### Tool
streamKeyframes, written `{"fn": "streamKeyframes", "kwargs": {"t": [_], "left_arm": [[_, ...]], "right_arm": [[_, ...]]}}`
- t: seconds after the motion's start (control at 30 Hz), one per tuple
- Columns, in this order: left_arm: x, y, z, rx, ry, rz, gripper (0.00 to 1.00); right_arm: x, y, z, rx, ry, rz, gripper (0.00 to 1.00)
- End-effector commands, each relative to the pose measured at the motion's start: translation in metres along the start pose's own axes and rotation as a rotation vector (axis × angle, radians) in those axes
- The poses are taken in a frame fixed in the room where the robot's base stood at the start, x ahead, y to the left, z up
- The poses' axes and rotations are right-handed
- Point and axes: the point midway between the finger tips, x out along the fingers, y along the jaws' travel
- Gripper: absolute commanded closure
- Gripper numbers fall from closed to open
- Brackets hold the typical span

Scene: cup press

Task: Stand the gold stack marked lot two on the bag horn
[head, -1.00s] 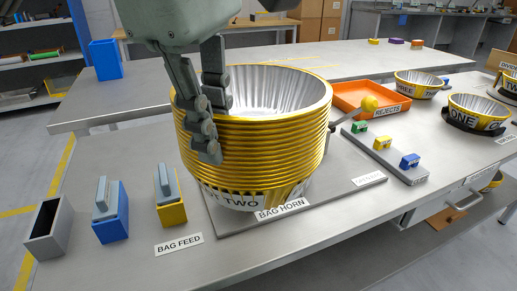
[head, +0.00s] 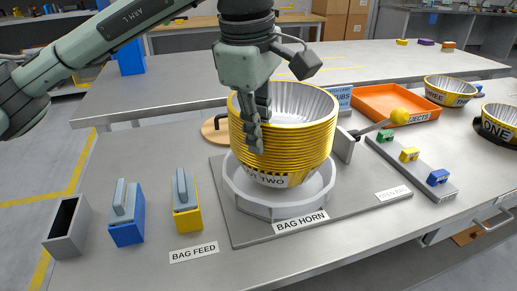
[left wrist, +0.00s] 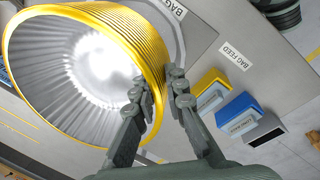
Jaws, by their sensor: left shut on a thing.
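The gold stack of nested cups (head: 300,142), silver inside, carries a band partly reading "T TWO" low on its side. My left gripper (head: 254,135) is shut on the stack's left wall, one finger outside and the other mostly hidden. In the left wrist view the stack (left wrist: 160,48) leans across the left, its rim between my fingers (left wrist: 158,95). The bag horn, a pale faceted ring (head: 325,202), sits on a grey plate behind the BAG HORN label. The stack is upright over the ring, its base partly within the ring's outline; I cannot tell whether they touch. My right gripper is not in view.
An orange rejects tray (head: 392,103) stands behind, with a yellow-knobbed lever (head: 398,117) near it. A strip with green, yellow and blue blocks (head: 412,165) lies at right. Blue and yellow bag-feed holders (head: 187,215) stand at left. Other cups marked ONE (head: 497,122) and THREE are at far right.

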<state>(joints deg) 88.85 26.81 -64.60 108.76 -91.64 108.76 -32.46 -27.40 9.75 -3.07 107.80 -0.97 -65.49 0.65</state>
Motion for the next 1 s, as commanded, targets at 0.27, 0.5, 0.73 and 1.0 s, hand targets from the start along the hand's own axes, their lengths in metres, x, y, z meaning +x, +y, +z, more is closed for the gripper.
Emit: {"fn": "streamKeyframes", "kwargs": {"t": [0.27,0.5,0.73,1.0], "left_arm": [[0.034,-0.007,0.0,-0.001,-0.001,0.0,1.0],[0.037,-0.007,0.0,-0.002,-0.001,0.001,1.0],[0.039,-0.007,0.0,-0.002,0.0,0.001,1.0],[0.04,-0.008,0.0,-0.002,0.0,-0.001,0.67]], "right_arm": [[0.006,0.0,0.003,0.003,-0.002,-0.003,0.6],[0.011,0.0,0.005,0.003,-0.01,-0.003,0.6],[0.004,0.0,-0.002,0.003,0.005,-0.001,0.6],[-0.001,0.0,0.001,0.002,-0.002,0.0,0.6]]}}
